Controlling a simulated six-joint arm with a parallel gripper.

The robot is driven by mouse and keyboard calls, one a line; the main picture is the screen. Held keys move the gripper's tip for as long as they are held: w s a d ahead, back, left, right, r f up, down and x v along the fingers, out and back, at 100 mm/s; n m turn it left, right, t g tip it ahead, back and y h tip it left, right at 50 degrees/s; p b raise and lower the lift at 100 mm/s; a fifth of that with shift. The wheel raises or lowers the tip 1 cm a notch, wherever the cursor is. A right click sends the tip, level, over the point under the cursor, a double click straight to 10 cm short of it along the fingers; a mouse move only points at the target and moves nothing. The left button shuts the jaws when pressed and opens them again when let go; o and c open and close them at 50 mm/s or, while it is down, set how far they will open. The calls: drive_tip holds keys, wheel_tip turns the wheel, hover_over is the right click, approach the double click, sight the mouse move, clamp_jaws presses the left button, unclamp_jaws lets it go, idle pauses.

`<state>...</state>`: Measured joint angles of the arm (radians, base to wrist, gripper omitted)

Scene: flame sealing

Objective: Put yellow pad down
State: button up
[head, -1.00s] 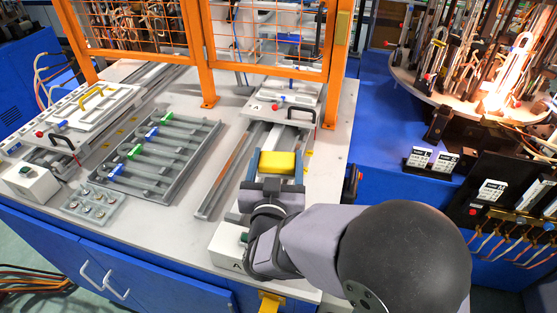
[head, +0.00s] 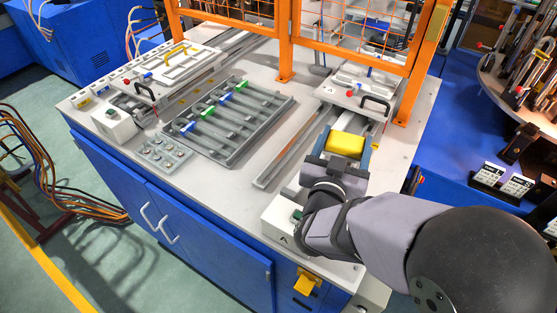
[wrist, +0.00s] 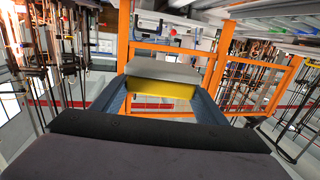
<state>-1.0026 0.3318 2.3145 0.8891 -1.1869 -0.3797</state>
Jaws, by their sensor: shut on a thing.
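The yellow pad (head: 346,144) is a small block in my gripper (head: 344,151). In the head view it shows over the right rail station, in front of the carriage with the black handle. In the wrist view the pad (wrist: 162,88) has a grey plate along one face and sits between the two blue-grey fingers. My gripper (wrist: 160,100) is shut on it. I cannot tell the exact height of the pad above the table.
The grey table (head: 245,163) holds a slatted rack (head: 228,118) with blue and green clips. A white control box (head: 283,214) stands at the front. An orange mesh frame (head: 286,45) rises behind. A carriage with a black handle (head: 374,102) lies beyond the pad.

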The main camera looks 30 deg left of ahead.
drive_tip(key=s+a+n+y+b, duration=0.1)
drive_tip(key=s+a+y+b, duration=0.1)
drive_tip(key=a+b, duration=0.6)
drive_tip(key=n+g+y+b, duration=0.1)
drive_tip(key=n+g+y, duration=0.4)
drive_tip(key=n+y, duration=0.15)
hover_over(207, 181)
wheel_tip(207, 181, down, 5)
drive_tip(key=shift+m+y, duration=0.25)
drive_tip(key=shift+m, duration=0.1)
drive_tip(key=shift+f+p, duration=0.6)
drive_tip(key=shift+f, duration=4.55)
drive_tip(key=shift+f, duration=0.1)
drive_tip(key=shift+f, duration=0.1)
drive_tip(key=o, duration=1.1)
